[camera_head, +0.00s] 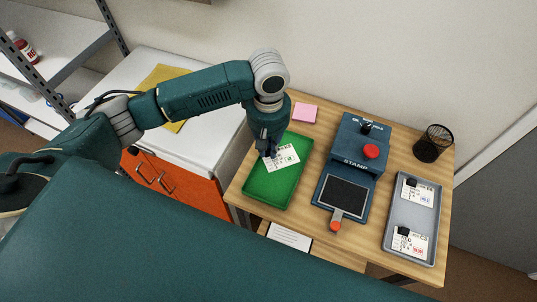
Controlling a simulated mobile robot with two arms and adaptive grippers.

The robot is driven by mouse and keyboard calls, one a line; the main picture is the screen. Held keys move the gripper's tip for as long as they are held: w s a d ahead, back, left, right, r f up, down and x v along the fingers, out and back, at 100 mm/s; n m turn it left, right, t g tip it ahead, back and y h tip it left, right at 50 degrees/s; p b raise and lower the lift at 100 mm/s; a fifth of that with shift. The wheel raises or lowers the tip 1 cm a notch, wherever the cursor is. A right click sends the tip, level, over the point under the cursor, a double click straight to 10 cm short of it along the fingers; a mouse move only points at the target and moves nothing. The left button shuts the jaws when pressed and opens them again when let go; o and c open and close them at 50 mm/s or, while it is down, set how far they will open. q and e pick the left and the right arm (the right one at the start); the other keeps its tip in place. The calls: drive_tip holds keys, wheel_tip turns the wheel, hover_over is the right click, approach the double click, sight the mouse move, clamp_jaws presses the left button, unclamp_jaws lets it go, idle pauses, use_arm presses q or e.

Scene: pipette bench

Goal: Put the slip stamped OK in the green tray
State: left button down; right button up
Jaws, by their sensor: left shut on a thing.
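The green tray (264,188) lies on the wooden table at its left side. My left gripper (269,153) points down over the upper part of this tray. It is shut on a white slip (284,158) with dark print and a small green mark. The mark is too small to read. The slip is over the tray; I cannot tell whether it touches the tray floor. My right gripper does not show.
A dark blue stamp machine (356,149) with a red button stands right of the tray. A grey tray (412,217) holds two other slips with black clips. A black mesh cup (433,143) and pink notes (305,113) stand at the back. A white cabinet with orange doors (165,185) is at left.

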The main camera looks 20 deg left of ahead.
sight(268, 157)
use_arm(q)
drive_tip(key=shift+f, duration=0.3)
wheel_tip(268, 157, down, 4)
drive_tip(key=shift+f, duration=0.1)
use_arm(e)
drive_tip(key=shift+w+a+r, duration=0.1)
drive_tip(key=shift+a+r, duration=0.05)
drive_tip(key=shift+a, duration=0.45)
use_arm(q)
drive_tip(key=c, duration=2)
unclamp_jaws()
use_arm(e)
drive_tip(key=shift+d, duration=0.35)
